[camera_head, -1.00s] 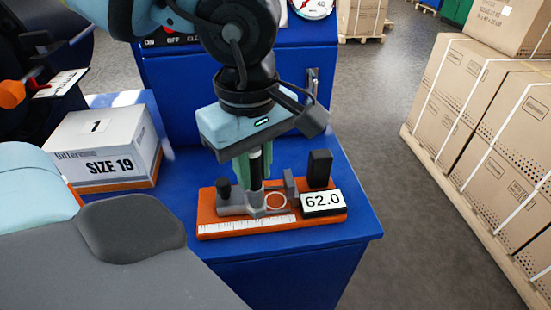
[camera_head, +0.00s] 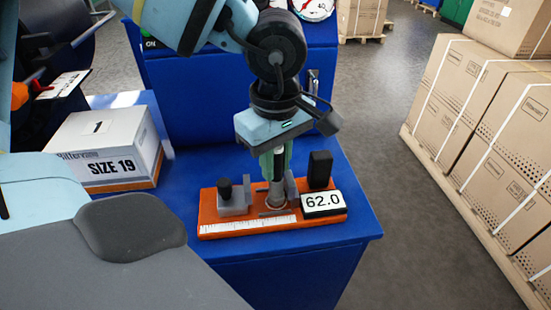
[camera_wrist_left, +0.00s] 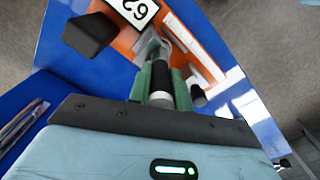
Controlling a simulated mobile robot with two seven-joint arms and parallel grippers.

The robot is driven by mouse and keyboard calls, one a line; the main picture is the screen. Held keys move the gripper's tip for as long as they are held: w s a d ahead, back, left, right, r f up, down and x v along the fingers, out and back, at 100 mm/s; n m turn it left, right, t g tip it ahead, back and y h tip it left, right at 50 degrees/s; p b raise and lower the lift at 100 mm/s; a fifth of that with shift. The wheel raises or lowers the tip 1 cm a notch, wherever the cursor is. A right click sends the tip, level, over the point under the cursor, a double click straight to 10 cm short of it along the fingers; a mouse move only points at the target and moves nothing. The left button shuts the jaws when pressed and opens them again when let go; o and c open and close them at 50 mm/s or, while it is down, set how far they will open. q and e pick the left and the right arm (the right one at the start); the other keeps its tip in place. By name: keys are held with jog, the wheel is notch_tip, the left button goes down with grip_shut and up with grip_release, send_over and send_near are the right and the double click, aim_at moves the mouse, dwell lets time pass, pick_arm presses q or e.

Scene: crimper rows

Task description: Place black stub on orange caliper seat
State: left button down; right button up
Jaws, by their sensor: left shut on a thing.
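In the left wrist view the stub (camera_wrist_left: 161,85) sits between the green fingers (camera_wrist_left: 162,92). My right gripper is not in view.
Grey caliper jaws (camera_head: 233,202) and a black block (camera_head: 320,168) stand close around the seat. A white SIZE 19 box (camera_head: 105,150) stands at the left of the bench (camera_head: 345,225). Stacked cartons (camera_head: 485,120) stand at the right beyond open floor.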

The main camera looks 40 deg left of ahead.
pick_arm(q)
jog(key=shift+f, duration=0.2)
jog(key=c, duration=1.3)
grip_release()
notch_tip(320, 180, up, 12)
jog(key=shift+r, duration=0.2)
